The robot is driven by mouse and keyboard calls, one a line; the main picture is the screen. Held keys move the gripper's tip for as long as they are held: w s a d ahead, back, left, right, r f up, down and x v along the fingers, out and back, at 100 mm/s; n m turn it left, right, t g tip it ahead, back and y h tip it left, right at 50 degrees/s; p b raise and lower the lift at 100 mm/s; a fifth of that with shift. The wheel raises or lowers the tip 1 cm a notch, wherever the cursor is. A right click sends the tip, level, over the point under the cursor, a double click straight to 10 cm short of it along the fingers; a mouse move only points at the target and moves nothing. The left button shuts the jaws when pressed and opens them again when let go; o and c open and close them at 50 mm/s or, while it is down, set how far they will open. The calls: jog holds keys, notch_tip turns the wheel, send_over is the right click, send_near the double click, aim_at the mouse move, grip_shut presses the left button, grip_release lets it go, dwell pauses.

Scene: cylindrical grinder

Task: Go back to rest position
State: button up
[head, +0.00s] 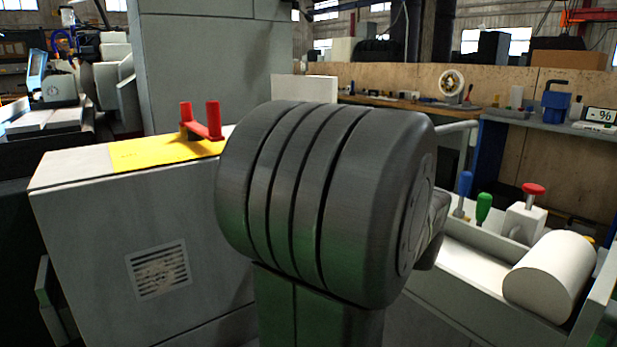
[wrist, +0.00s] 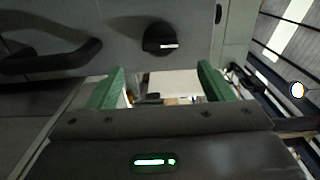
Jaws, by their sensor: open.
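My gripper (wrist: 162,82) shows in the wrist view, its two green fingers spread apart with nothing between them. Behind the gap is a pale panel. A grey machine face with a black knob (wrist: 161,38) and a black handle (wrist: 58,58) lies beyond the fingers. I cannot tell the exact distance to it. In the head view a large dark ribbed part of my arm fills the middle and hides what is behind it. My gripper does not show clearly there.
A grey cabinet (head: 85,235) with a yellow plate (head: 150,155) and red bracket (head: 205,125) stands left. At right a pale tray (head: 450,263) carries a white cylinder (head: 549,274), a red knob (head: 534,188) and a green handle (head: 483,208). A workbench (head: 400,101) runs behind.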

jog(key=b+x, duration=0.1)
jog(key=x, duration=1)
jog(key=shift+a+r, duration=0.1)
jog(key=shift+r+m+p, duration=0.2)
jog(key=shift+m+p, duration=0.4)
jog(key=shift+p, duration=0.35)
jog(key=m+p, duration=0.5)
jog(key=p, duration=0.5)
jog(key=shift+m+p, duration=0.3)
jog(key=shift+p, duration=0.1)
jog(key=m+p, duration=0.7)
jog(key=p, duration=0.6)
jog(key=shift+f+m+p, duration=0.15)
jog(key=shift+m+p, duration=0.45)
jog(key=shift+p, duration=0.35)
jog(key=shift+f, duration=0.15)
jog(key=shift+s, duration=0.15)
